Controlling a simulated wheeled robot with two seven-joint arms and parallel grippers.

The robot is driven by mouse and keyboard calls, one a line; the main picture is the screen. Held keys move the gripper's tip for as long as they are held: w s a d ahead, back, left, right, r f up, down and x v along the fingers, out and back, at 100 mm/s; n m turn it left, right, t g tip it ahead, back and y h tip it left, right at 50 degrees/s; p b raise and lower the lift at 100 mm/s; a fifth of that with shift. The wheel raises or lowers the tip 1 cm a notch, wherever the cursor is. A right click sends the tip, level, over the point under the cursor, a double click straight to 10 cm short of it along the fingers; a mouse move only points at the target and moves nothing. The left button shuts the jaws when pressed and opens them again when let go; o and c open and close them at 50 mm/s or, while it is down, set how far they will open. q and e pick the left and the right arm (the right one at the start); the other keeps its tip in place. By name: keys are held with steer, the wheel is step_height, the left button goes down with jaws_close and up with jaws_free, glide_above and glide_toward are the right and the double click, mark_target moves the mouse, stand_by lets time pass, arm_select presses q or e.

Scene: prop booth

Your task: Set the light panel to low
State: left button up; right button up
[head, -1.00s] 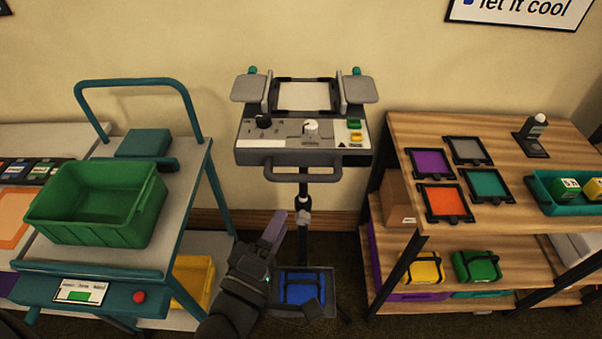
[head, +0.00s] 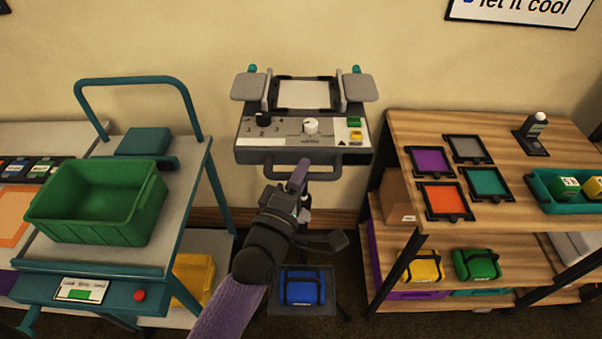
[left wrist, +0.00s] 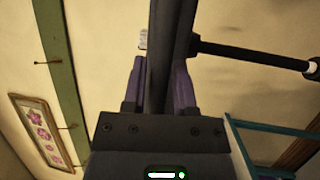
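The light panel (head: 246,156) is a grey box on a stand, with a white lit screen (head: 303,95) between two grey side flaps. Its front has a black knob (head: 263,119) among numerals, a white knob (head: 311,126), a green button (head: 354,122) and a yellow button (head: 356,135). The knob settings are too small to read. My left gripper (head: 301,165) is at the panel's front handle, below the white knob. In the left wrist view its purple fingers (left wrist: 160,85) stand apart, with a dark edge of the panel crossing between them. My right gripper is out of view.
A teal cart with a green crate (head: 95,215) stands left. A wooden shelf (head: 400,130) with coloured frames and a teal tray stands right. A blue case (head: 302,287) lies low below my left arm. The wall is close behind the panel.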

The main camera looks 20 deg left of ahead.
arm_select(q)
jaws_close()
stand_by(1.1)
